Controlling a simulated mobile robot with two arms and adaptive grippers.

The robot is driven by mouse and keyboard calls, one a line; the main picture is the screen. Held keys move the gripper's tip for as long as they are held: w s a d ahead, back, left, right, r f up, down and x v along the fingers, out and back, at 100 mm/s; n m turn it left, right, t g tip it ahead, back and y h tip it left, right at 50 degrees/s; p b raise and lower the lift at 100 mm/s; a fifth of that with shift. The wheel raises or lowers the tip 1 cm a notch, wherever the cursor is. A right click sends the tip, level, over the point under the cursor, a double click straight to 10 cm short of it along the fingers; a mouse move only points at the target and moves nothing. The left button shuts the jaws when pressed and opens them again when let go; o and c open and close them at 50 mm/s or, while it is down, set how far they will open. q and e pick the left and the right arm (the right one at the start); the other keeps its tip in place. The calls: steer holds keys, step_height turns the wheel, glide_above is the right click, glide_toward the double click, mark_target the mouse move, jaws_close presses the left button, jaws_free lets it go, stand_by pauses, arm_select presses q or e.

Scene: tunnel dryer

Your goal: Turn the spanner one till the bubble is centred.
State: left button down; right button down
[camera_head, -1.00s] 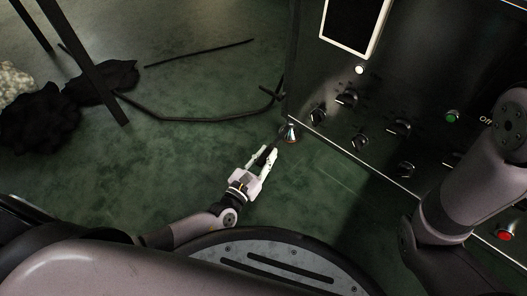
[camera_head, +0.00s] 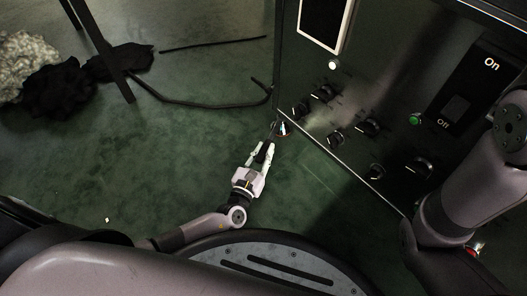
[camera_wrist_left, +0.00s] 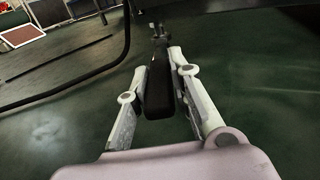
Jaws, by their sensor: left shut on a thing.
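My left gripper (camera_head: 263,154) is shut on the black handle of a spanner, low beside the bottom corner of the dark cabinet. In the left wrist view the gripper's pale fingers (camera_wrist_left: 158,85) lie on both sides of the black spanner handle (camera_wrist_left: 159,92). The spanner's far end (camera_wrist_left: 159,32) is small and dark there. A small shiny foot-like part (camera_head: 282,129) sits at the cabinet corner, just beyond the fingertips. Whether the spanner is around it or beside it I cannot tell. I cannot make out a bubble. My right gripper is not in view.
The dark control cabinet (camera_head: 345,95) carries several knobs, a green button (camera_head: 415,118) and an On/Off switch (camera_head: 457,104). Black bars (camera_head: 205,104) lie on the green floor at the back left. Dark and pale heaps (camera_head: 60,88) lie farther left.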

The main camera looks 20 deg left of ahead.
arm_select(q)
steer(key=c, duration=1.6)
jaws_free()
steer(key=shift+s+d, duration=0.1)
steer(key=shift+d, duration=0.2)
steer(key=shift+o, duration=0.8)
steer(key=shift+a, duration=0.15)
steer(key=shift+a, duration=0.1)
